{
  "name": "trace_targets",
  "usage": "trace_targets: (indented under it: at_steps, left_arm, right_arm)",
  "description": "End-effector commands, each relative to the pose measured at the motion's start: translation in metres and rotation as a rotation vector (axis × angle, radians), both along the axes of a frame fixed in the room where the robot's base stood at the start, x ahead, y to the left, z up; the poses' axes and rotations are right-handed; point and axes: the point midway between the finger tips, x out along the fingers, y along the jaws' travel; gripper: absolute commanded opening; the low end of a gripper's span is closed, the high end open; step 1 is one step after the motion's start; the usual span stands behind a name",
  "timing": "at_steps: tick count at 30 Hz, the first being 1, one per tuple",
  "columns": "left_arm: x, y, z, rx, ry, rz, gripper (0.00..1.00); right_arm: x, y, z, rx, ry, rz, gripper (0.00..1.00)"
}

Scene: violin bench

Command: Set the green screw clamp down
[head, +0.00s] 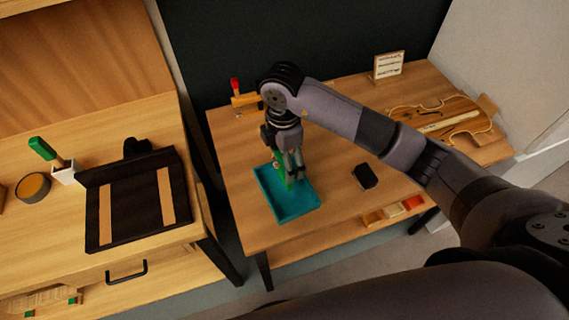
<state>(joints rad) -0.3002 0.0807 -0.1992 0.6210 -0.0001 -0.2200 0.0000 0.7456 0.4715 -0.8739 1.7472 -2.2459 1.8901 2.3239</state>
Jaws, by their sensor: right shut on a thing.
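My right gripper (291,168) points down over a teal tray (297,207) on the wooden table (258,229). It is shut on the green screw clamp (281,171), which shows as a green piece beside and below the fingers. The clamp is at the tray's back part; my gripper and wrist hide much of it. I cannot tell whether the clamp touches the tray floor. My left gripper is not in view.
A black block (365,176) lies right of the tray. A violin body (440,118) lies at the table's right. A red-handled clamp (236,88) stands at the back left. A separate bench at left holds a black board (137,200) and a green-handled tool (43,149).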

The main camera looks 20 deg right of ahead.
Motion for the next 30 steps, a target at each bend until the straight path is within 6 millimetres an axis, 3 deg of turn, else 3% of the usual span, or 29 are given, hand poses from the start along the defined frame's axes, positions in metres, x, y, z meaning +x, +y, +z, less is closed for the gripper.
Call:
trace_targets:
  at_steps: [6, 18, 19, 27, 30]
  left_arm:
    - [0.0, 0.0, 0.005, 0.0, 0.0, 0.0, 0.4]
    - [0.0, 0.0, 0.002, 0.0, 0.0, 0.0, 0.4]
    - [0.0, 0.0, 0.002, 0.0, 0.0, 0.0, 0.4]
    - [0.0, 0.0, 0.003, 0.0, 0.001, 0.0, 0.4]
    - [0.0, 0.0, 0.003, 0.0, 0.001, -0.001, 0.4]
  right_arm:
    - [0.0, 0.0, -0.029, 0.0, 0.002, -0.001, 0.46]
    - [0.0, 0.0, -0.036, 0.0, 0.001, 0.001, 0.46]
    - [0.0, 0.0, -0.035, 0.0, 0.001, 0.001, 0.76]
    - [0.0, 0.0, -0.035, 0.0, 0.001, 0.0, 0.94]
    - [0.0, 0.0, -0.035, 0.0, 0.001, 0.0, 0.95]
